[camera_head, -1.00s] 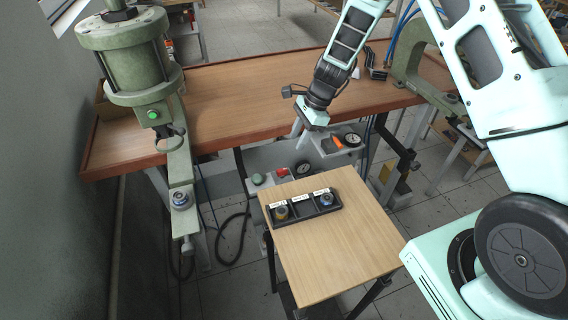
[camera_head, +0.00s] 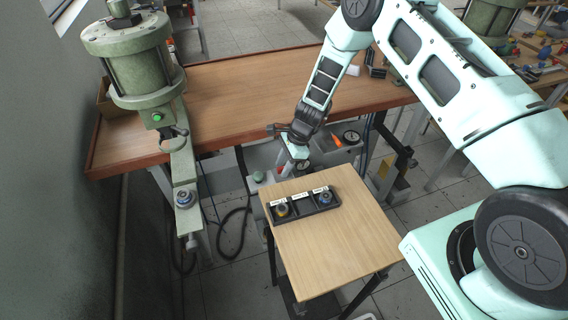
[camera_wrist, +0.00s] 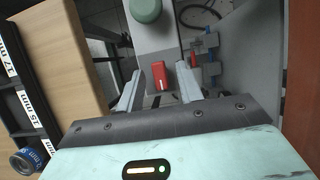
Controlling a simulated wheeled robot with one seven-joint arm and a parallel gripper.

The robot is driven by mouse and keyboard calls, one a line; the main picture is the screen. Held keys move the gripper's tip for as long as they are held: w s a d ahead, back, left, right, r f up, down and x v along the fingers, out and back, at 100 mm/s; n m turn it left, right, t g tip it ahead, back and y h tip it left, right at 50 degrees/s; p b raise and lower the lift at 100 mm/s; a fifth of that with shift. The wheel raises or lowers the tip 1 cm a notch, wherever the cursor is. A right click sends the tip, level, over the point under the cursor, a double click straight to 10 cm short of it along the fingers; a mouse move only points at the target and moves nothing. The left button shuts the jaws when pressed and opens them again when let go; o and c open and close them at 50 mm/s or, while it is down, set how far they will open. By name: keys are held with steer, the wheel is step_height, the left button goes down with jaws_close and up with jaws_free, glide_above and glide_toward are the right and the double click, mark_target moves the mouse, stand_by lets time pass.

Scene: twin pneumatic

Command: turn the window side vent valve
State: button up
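The window side panel (camera_head: 250,160) stands under the left part of the bench and carries a round green button (camera_head: 257,176), which also shows in the wrist view (camera_wrist: 146,10). Its red valve handle (camera_wrist: 160,78) shows in the wrist view between and beyond my fingers; in the head view my gripper hides it. My gripper (camera_head: 287,168) points down over this panel. In the wrist view the fingers (camera_wrist: 159,70) are apart, with visible gaps on both sides of the red handle. I cannot tell how far the tips are above it.
The other panel has an orange lever (camera_head: 337,141) and a gauge (camera_head: 351,137), right of my gripper. A small wooden table (camera_head: 335,245) with a black labelled tray (camera_head: 304,208) stands close in front. A green press (camera_head: 130,65) is at left. The bench (camera_head: 235,100) runs behind.

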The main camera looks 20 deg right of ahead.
jaws_close()
